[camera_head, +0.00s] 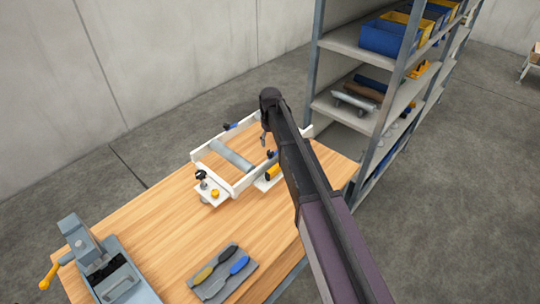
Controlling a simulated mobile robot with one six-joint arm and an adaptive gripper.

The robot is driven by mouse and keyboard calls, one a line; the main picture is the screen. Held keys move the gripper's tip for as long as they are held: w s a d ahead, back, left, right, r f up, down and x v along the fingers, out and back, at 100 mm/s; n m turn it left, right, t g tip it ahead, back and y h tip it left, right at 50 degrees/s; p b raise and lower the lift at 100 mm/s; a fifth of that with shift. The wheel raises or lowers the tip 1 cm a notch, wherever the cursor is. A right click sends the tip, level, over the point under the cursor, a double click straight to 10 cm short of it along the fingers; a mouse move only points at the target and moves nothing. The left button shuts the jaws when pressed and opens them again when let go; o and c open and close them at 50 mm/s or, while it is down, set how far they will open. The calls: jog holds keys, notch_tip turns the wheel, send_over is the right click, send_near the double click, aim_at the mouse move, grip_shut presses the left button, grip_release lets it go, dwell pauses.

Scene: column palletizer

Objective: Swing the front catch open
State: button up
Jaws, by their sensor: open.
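A white frame (217,174) with a grey cylinder (232,156) across its inside stands at the back of the wooden bench (165,225). Small fittings sit around it: a black-knobbed one (201,176) with a yellow disc (214,193) at the near left corner, a yellow and black one (272,173) at the near right, and blue ones at the back (230,126) and right (271,154). I cannot tell which is the front catch or how it stands. My gripper (264,140) is open, small in view, over the frame's far right part; my arm hides some of that side.
A blue-grey vise (97,258) with a yellow handle stands at the bench's near left. A grey mat (213,291) with yellow and blue handled tools lies at the front. A metal shelf rack (345,107) with bins rises close behind on the right. The bench's left middle is clear.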

aim_at(270, 152)
jog(key=shift+f+b, duration=2.7)
jog(key=shift+f, duration=0.3)
grip_shut()
